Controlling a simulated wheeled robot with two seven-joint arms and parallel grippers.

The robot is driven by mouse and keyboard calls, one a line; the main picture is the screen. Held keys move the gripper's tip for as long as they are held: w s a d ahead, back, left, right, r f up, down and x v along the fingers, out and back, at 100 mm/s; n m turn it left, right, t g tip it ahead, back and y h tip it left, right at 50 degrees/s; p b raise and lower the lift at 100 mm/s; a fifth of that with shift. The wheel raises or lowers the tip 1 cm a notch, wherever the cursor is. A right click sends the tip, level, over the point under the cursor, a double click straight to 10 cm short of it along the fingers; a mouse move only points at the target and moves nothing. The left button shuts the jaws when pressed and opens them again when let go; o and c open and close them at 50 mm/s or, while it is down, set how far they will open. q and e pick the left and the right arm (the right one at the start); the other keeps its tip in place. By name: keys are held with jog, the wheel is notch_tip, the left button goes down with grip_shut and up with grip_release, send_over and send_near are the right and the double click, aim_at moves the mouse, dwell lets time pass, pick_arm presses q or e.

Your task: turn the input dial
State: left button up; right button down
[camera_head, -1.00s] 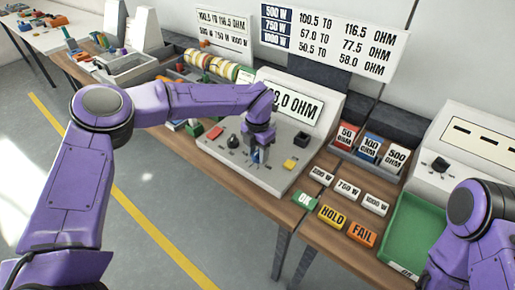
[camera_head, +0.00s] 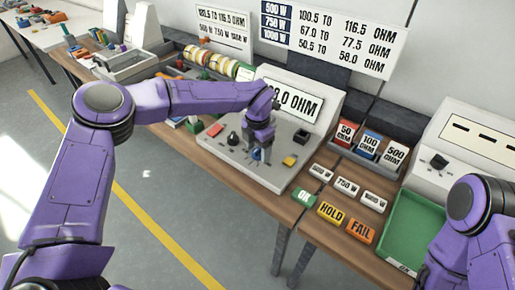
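A grey meter (camera_head: 215,150) with a tilted display (camera_head: 290,102), its visible text ending in "0 OHM", stands on the wooden bench. A black knob (camera_head: 233,138) sits on the left of its sloped panel. My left gripper (camera_head: 260,154) points down over the middle of this panel, just right of the black knob. Something small and blue shows at its fingertips. The gripper hides that part of the panel, and I cannot tell whether its fingers are open or touching a control. Another black dial (camera_head: 439,161) is on the grey box at the right. My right gripper is out of view.
A yellow button (camera_head: 289,161) and a dark switch (camera_head: 302,136) lie right of my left gripper. A green tray (camera_head: 412,235) lies near my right arm.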

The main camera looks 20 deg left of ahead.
aim_at(257, 148)
pick_arm(q)
notch_tip(257, 148, up, 10)
jog(key=b, duration=0.2)
jog(key=shift+r, duration=0.25)
dwell(0.3)
